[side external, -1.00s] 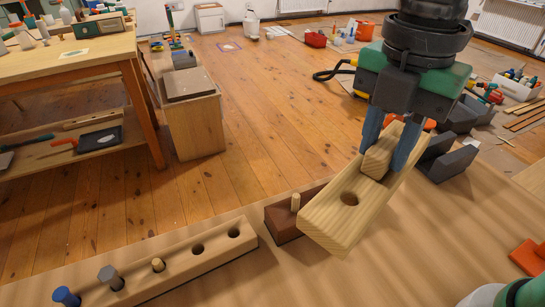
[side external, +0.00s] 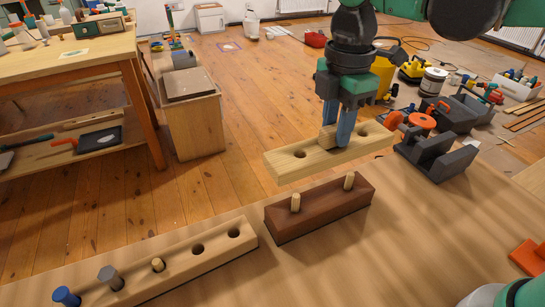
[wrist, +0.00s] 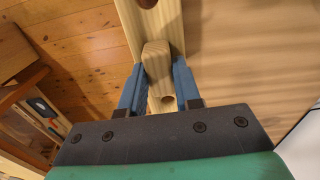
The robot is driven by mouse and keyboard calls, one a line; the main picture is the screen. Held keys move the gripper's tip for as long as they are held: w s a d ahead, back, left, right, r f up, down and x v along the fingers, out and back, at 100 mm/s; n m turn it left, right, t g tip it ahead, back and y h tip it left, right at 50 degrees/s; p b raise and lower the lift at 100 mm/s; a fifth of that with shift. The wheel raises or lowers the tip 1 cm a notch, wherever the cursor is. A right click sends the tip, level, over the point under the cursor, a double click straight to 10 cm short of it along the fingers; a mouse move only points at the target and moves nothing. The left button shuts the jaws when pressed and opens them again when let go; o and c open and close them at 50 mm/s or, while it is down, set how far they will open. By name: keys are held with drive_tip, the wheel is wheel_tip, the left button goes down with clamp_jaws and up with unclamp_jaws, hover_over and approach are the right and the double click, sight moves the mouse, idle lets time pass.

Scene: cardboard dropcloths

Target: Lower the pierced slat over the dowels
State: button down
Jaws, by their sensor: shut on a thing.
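The pierced slat (side external: 285,166) is a pale wooden bar with a hole near each end and a raised block in its middle. My gripper (side external: 338,137) is shut on that block and holds the slat up in the air. In the wrist view the slat (wrist: 168,30) runs between the blue fingers of my gripper (wrist: 158,85), with one hole at the top edge and another below the block. A dark brown base (side external: 320,210) stands on the table with two upright dowels, a left one (side external: 295,203) and a right one (side external: 349,181). The slat is above and behind the dowels in this view, apart from them.
A long pale block with holes and several pegs (side external: 215,255) lies at the left front. A grey cradle (side external: 440,160) stands at the right, near the slat's right end. An orange piece (side external: 528,256) lies at the right edge. Bare tabletop (side external: 400,240) lies in front of the base.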

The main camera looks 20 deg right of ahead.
sight(333, 147)
drive_tip(key=shift+f, duration=2.7)
drive_tip(key=shift+f, duration=2.2)
drive_tip(key=c, duration=0.5)
unclamp_jaws()
drive_tip(key=shift+c, duration=0.2)
drive_tip(key=shift+r, duration=2.8)
